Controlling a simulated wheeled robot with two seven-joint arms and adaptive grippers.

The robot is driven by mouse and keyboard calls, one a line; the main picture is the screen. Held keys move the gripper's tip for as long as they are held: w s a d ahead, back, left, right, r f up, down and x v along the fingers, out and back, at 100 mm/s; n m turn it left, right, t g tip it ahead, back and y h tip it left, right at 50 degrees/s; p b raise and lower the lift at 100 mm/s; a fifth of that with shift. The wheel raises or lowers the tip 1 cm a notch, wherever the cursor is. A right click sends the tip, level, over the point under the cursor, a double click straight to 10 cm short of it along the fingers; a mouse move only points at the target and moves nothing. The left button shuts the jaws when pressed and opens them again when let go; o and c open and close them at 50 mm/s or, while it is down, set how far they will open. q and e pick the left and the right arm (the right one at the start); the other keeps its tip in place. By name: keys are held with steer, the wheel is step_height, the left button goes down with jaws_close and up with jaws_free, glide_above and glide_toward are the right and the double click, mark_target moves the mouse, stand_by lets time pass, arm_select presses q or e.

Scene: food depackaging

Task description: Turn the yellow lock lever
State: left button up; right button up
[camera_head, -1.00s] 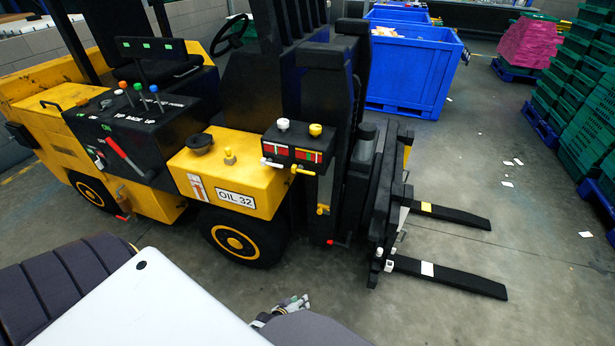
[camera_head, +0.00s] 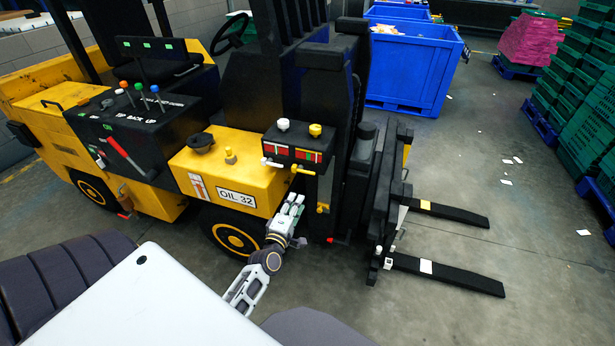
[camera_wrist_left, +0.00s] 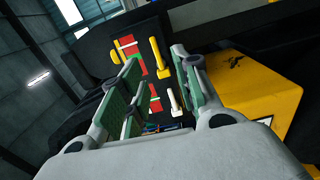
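The yellow lock lever (camera_head: 303,170) sticks out from the right of the front of a black control box (camera_head: 297,143) with red and green strips. A white lever (camera_head: 271,163) is to its left. My left gripper (camera_head: 294,199) is just below the box, pointing up towards the levers. In the left wrist view the yellow lever (camera_wrist_left: 160,57) and the white lever (camera_wrist_left: 174,102) show between the spread fingers of this gripper (camera_wrist_left: 156,62). The gripper appears open and empty, with no clear contact on either lever. My right gripper is not in view.
The box sits on a yellow and black forklift (camera_head: 225,170) with an "OIL 32" label (camera_head: 237,197). Its forks (camera_head: 440,270) reach out to the right. A blue bin (camera_head: 410,70) stands behind. Green crates (camera_head: 580,90) are stacked at right.

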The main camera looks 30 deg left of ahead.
mark_target(304, 170)
arm_select(q)
steer(key=shift+a+r, duration=0.15)
steer(key=shift+r, duration=0.3)
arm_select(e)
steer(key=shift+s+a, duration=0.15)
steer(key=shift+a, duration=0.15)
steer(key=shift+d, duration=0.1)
